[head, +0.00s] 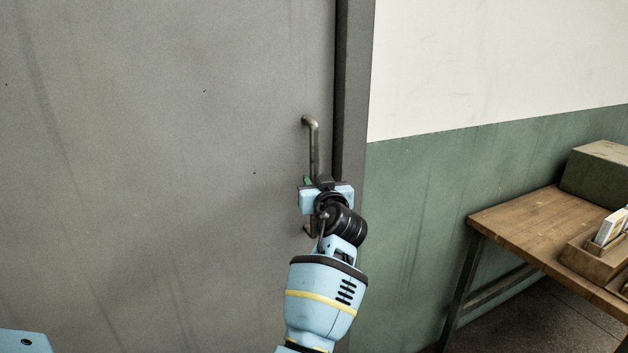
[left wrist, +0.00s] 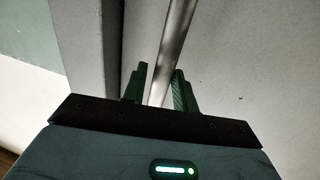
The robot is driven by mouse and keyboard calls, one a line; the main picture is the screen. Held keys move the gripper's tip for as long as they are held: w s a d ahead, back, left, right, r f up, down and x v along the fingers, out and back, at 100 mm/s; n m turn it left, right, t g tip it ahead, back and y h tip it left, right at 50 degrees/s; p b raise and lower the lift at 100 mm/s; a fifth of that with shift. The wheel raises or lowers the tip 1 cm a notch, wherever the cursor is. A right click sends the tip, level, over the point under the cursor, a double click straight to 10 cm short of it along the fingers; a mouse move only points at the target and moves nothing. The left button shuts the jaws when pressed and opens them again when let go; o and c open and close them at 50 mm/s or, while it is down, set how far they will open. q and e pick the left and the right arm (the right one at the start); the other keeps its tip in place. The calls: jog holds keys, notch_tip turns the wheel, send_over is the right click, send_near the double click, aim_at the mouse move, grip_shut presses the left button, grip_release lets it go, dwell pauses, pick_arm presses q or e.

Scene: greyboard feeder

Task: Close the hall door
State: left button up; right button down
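The grey hall door (head: 160,150) fills the left of the head view. Its right edge lies close beside the dark frame (head: 354,80); I cannot tell whether it sits fully flush. A vertical metal bar handle (head: 313,140) is on the door near that edge. My left gripper (head: 318,184) is at the lower part of the handle, and its arm hides some of the bar. In the left wrist view the handle (left wrist: 174,40) runs between the two green fingers (left wrist: 161,88), which are close in on both sides of it. My right gripper is not in view.
A wooden table (head: 520,222) stands at the right, bearing a green box (head: 595,180) and a wooden holder (head: 592,260). A green and white wall (head: 420,180) lies between the door frame and the table.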

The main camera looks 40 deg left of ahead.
pick_arm(q)
jog(key=shift+o, duration=0.9)
jog(key=shift+s+r, duration=0.15)
jog(key=shift+r, duration=0.15)
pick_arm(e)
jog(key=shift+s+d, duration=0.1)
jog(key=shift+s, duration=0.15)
pick_arm(q)
jog(key=shift+d, duration=0.1)
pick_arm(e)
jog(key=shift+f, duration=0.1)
